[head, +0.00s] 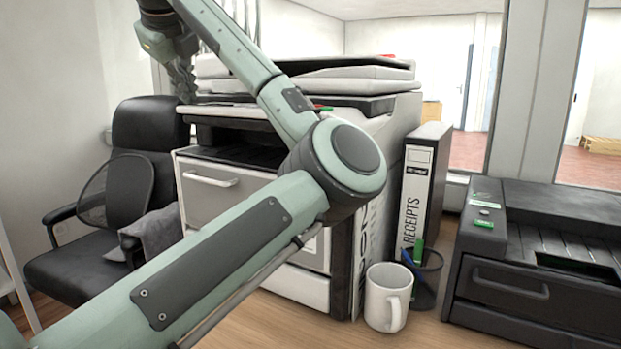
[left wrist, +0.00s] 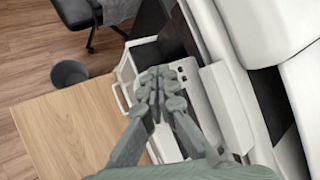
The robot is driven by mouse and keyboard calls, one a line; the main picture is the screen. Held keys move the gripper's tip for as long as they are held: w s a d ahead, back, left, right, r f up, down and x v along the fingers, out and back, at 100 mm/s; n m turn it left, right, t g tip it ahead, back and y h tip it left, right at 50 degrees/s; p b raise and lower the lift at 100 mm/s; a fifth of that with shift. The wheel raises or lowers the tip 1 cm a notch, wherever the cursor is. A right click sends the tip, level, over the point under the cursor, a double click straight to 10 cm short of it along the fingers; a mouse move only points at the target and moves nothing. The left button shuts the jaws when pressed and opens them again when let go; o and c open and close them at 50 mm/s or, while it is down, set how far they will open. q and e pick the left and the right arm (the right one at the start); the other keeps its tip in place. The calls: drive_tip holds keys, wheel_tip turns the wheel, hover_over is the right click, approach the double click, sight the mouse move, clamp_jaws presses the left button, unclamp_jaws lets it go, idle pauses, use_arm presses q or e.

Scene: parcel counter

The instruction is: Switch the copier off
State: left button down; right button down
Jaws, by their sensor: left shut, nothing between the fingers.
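The white copier (head: 250,190) stands on the wooden counter in the middle of the head view, partly hidden behind my left arm. A small green and red spot (head: 322,109) shows on its upper front edge, just beside the arm. My left gripper (head: 183,92) is at the upper left, pointing down by the copier's left side, shut and empty. In the left wrist view, my shut fingers (left wrist: 158,82) are in front of a pale panel with small dark marks (left wrist: 182,72) on the copier. I cannot tell whether they touch it. My right gripper is not in view.
A white mug (head: 386,298), a pen cup (head: 424,278) and a RECEIPTS binder (head: 424,180) stand right of the copier. A black machine with a green button (head: 484,223) is further right. A black office chair (head: 140,165) is at left. A dark bin (left wrist: 69,73) stands on the floor.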

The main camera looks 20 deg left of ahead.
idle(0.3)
use_arm(q)
drive_tip(key=shift+r, duration=0.4)
drive_tip(key=shift+p, duration=0.3)
wheel_tip(320, 180, up, 5)
drive_tip(key=p, duration=0.3)
drive_tip(key=shift+f, duration=0.15)
drive_tip(key=shift+r, duration=0.7)
drive_tip(key=shift+f, duration=0.1)
